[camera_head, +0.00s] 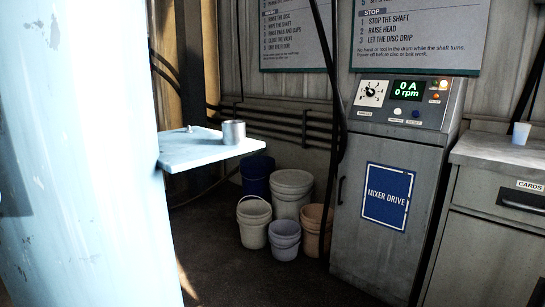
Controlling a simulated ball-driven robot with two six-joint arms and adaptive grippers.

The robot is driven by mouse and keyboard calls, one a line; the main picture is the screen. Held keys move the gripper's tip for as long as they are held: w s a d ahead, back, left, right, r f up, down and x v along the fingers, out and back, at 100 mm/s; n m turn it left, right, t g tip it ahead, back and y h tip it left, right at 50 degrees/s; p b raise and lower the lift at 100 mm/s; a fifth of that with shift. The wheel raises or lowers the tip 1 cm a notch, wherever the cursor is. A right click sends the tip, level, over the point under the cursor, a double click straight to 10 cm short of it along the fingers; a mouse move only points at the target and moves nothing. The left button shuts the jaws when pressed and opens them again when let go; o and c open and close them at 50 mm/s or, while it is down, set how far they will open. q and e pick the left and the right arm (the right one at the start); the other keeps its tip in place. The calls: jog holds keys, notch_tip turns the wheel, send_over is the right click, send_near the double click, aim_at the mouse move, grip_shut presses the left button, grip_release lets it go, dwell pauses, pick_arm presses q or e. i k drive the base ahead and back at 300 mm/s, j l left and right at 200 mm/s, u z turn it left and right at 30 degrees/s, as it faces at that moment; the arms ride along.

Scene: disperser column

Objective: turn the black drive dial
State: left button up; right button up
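The black drive dial (371,91) sits on a white scale plate at the left of the sloping control panel (405,103). The panel tops the grey mixer drive cabinet (385,190), right of the middle. A green display (410,91) beside the dial reads 0 A and 0 rpm. An orange lamp glows at the panel's upper right. Neither of my grippers shows in this view.
A large pale blue surface (80,150) fills the left side. A small shelf (205,150) carries a metal cup (234,132). Several buckets (290,190) stand left of the cabinet. A grey counter (500,152) with a cup (521,133) stands right. The floor before the cabinet is clear.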

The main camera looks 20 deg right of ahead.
aim_at(370, 92)
jog(key=l+z, duration=0.35)
jog(key=i+l+z, duration=0.1)
jog(key=z, duration=0.3)
jog(key=i+l+z, duration=0.1)
jog(key=z, duration=0.25)
jog(key=i+l+z, duration=0.2)
jog(key=i+l, duration=0.25)
